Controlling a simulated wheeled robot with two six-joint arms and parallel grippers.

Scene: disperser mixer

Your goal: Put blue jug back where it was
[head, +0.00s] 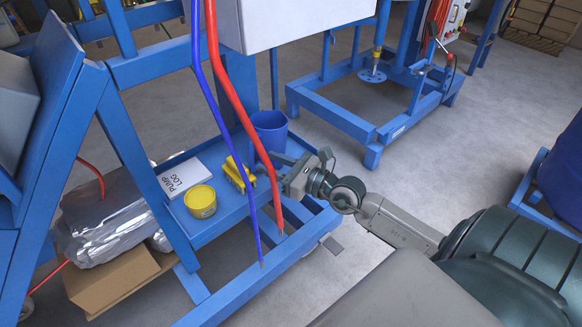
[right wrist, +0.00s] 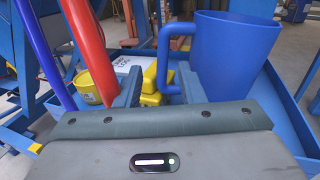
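The blue jug (head: 269,130) stands upright on the blue tray shelf (head: 228,205) of the frame, near its back right corner. In the right wrist view the jug (right wrist: 236,55) is large at the upper right, with its handle (right wrist: 163,62) pointing left. My right gripper (head: 283,174) is at the shelf's right edge, just in front of the jug. In the right wrist view its fingers (right wrist: 158,84) are apart, with the handle showing between them. I cannot tell whether a finger touches the handle. My left gripper is not in view.
A yellow tub (head: 201,201), a white pump log (head: 183,178) and a yellow object (head: 238,175) share the shelf. A red hose (head: 235,108) and a blue hose (head: 217,112) hang down in front of it. A white box (head: 290,20) overhangs the back.

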